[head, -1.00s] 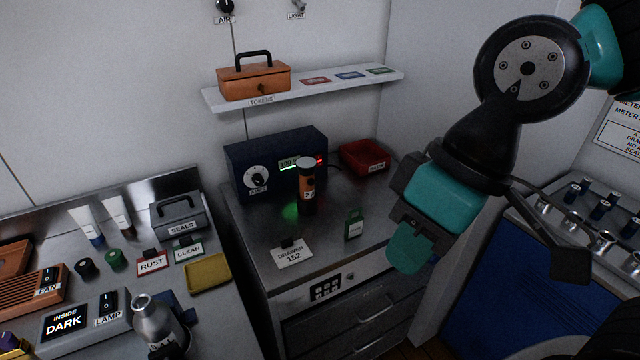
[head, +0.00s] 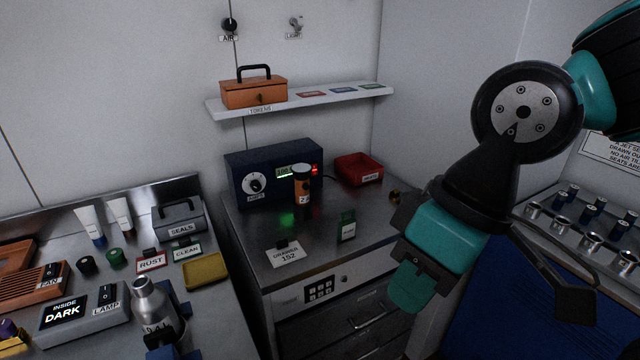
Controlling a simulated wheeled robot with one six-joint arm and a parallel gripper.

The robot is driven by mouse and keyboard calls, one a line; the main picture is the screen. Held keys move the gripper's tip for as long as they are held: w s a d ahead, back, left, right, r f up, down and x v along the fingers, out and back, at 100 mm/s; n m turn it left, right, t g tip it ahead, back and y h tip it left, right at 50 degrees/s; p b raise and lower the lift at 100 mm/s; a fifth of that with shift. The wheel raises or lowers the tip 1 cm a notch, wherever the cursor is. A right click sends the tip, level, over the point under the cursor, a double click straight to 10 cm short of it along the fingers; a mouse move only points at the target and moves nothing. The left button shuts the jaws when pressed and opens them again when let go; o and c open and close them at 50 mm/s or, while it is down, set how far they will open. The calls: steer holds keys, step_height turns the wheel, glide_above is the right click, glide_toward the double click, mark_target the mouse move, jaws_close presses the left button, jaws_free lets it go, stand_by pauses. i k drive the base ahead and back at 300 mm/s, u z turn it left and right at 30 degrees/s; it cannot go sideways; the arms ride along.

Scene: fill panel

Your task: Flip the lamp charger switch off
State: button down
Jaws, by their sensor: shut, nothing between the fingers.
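A low grey box with a black rocker switch (head: 107,293) and a LAMP label (head: 106,307) lies on the left bench. A dark panel (head: 63,311) on it reads INSIDE DARK. The switch position is too small to tell. My gripper (head: 411,287) is shut and empty, in the air in front of the cabinet's right side, well apart from both boxes.
A silver bottle (head: 149,298) stands just right of the LAMP box. The FAN switch (head: 50,270) is behind it. A shelf (head: 225,108) holds an orange toolbox (head: 254,92).

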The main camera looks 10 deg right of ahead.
mark_target(314, 172)
steer(key=k, duration=1.1)
steer(key=z, duration=0.25)
steer(key=i, duration=0.4)
steer(key=z, duration=0.6)
steer(key=i, duration=1.5)
steer(key=u, duration=0.95)
steer(key=i, duration=0.4)
steer(key=u, duration=0.4)
